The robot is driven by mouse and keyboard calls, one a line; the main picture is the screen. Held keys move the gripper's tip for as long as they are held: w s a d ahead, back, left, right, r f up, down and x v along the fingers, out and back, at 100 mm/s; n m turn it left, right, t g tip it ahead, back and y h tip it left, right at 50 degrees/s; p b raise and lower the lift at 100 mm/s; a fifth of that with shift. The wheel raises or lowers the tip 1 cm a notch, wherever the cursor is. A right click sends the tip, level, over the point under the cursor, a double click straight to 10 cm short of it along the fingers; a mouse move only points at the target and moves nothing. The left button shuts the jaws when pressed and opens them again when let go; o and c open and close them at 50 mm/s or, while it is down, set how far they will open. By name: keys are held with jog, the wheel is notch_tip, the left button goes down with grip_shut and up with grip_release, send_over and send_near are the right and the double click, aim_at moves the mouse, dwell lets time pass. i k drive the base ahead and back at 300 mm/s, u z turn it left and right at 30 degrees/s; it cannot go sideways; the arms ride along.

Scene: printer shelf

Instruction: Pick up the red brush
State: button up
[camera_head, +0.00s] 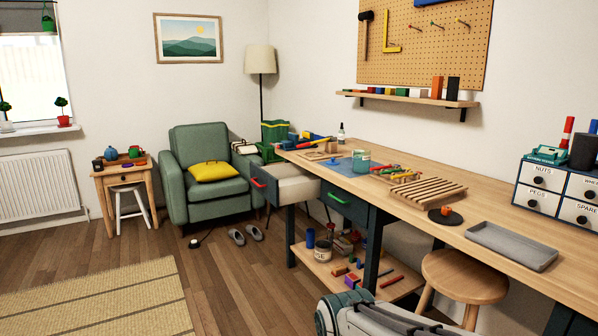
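I cannot clearly make out a red brush at this size. A thin red-handled item (385,169) lies on the workbench near the pale green tin. A red stick-like item (391,281) lies on the low shelf under the bench. I cannot tell whether either is the brush. Part of my arm shows at the bottom edge, but no fingertips of my gripper are visible.
The workbench (480,216) runs along the right wall, holding a slatted wooden rack (424,190), grey tray (512,245) and drawer box (545,188). A red-handled drawer (287,192) stands open. A round stool (463,276) is in front.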

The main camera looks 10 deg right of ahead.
aim_at(392, 166)
jog(key=u, duration=0.5)
jog(key=i, duration=2.25)
jog(key=z, duration=1.1)
jog(key=i, duration=0.85)
jog(key=z, duration=0.95)
